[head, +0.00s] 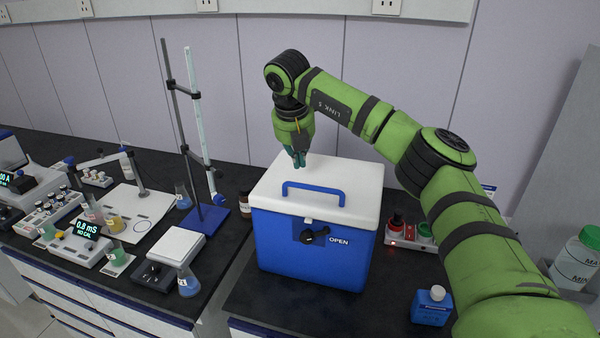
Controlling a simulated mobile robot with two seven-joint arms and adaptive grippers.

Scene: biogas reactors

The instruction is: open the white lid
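The white lid (345,181) lies closed on top of a blue cooler box (278,243) in the middle of the head view. A blue handle (314,190) runs across the front part of the lid. A black latch (314,236) with the word OPEN beside it sits on the box's front. My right gripper (299,160) points down above the back left part of the lid, behind the handle. Its teal fingertips look close together with nothing visible between them. I cannot tell whether they touch the lid. My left gripper is not in view.
A burette stand (209,218), a balance (176,249) and several flasks stand on the left bench. A brown bottle (245,203) is left of the box. A small blue bottle (431,306) and a red-and-green button panel (410,238) are on the right. The bench before the box is clear.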

